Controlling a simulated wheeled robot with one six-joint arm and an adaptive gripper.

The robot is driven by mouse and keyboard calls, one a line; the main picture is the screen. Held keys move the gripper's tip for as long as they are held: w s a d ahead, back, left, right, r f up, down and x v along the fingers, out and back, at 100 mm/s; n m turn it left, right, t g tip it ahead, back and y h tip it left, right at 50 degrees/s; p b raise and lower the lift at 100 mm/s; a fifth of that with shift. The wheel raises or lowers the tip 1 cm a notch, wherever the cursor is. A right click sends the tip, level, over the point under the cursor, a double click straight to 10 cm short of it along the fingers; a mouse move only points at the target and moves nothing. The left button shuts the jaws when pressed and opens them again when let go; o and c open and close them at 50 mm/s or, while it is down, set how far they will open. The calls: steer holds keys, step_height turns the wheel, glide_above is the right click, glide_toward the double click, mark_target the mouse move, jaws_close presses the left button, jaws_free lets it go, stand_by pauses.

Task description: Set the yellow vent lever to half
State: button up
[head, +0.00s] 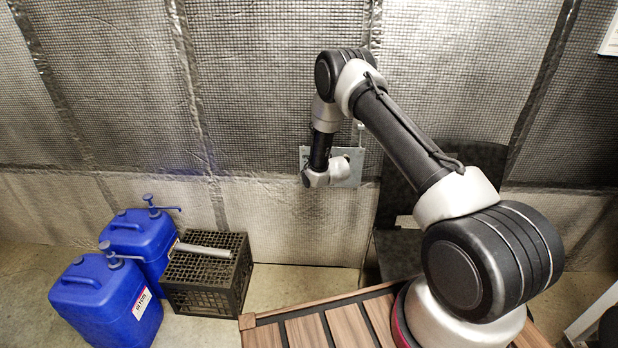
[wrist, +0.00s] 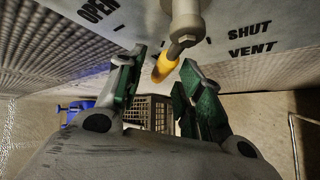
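The yellow vent lever (wrist: 165,68) shows in the wrist view, hanging from a grey valve stem (wrist: 187,25) on a pale plate. The plate (wrist: 130,28) is marked OPEN on the left and SHUT and VENT on the right. My gripper (wrist: 160,80) is open, with its two green-padded fingers apart. The lever's yellow end is in the picture between the fingertips; I cannot tell whether either finger touches it. In the head view the plate (head: 351,172) is on the wall, partly behind my wrist, and the lever is hidden there.
Two blue jugs (head: 105,300) with pump tops stand on the floor at the left. A dark crate (head: 208,278) next to them has a grey tube (head: 203,250) lying on top. A dark panel (head: 440,190) stands behind my arm. The wall left of the plate is clear.

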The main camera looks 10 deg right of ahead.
steer(key=v, duration=1.2)
